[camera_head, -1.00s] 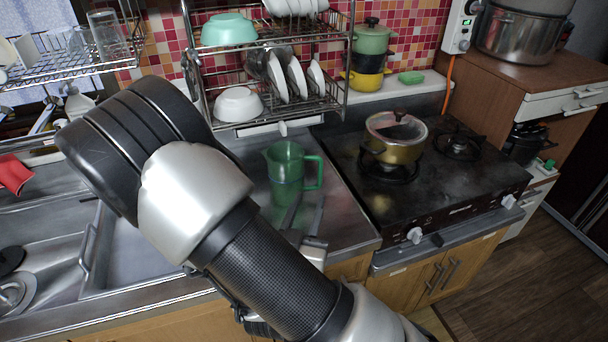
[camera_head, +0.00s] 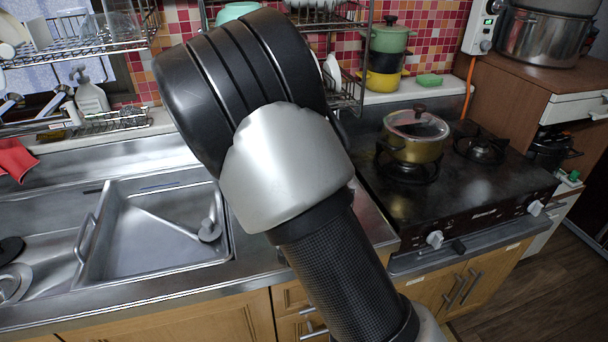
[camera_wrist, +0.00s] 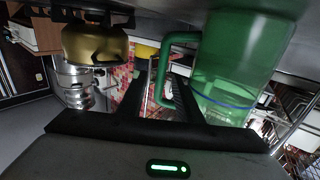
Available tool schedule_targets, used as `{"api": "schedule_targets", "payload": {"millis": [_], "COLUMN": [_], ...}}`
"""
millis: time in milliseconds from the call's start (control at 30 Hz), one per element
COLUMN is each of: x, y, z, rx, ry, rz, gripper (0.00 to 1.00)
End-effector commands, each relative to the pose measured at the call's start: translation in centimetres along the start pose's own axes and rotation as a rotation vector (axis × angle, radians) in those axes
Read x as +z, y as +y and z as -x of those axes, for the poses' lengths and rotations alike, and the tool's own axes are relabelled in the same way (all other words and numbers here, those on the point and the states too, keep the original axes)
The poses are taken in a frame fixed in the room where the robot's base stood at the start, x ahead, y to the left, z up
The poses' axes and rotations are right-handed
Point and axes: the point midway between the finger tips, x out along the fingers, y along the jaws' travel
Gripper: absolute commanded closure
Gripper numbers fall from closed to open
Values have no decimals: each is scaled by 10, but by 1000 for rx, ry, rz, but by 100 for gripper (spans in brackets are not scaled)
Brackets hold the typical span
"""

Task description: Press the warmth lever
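I cannot tell which part is the warmth lever. On the stove (camera_head: 375,190) front I see two white knobs, the left knob (camera_head: 435,239) and the right knob (camera_head: 534,208), and a small dark part (camera_head: 458,246) between them. My arm covers the middle of the head view and hides my gripper there. In the wrist view my gripper (camera_wrist: 165,80) shows two dark fingers with a gap between them. A green pitcher (camera_wrist: 235,65) is close on the right, its handle near the fingers; whether they touch it is unclear.
A gold pot (camera_head: 412,150) with a lid stands on the left burner. A white wall unit (camera_head: 484,30) with a green display hangs above the counter at right. The sink (camera_head: 150,240) is at left. Dish racks (camera_head: 85,48) hang above.

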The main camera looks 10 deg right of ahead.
Motion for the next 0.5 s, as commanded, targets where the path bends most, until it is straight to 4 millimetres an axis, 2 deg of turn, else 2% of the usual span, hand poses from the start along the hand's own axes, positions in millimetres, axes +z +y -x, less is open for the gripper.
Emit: {"api": "schedule_targets", "payload": {"millis": [200, 300, 500], "x": [0, 0, 0], "y": [1, 1, 1], "z": [-36, -46, -50], "rx": [2, 3, 1], "ry": [2, 2, 1], "rz": [-1, -1, 0], "gripper": [68, 68, 68]}}
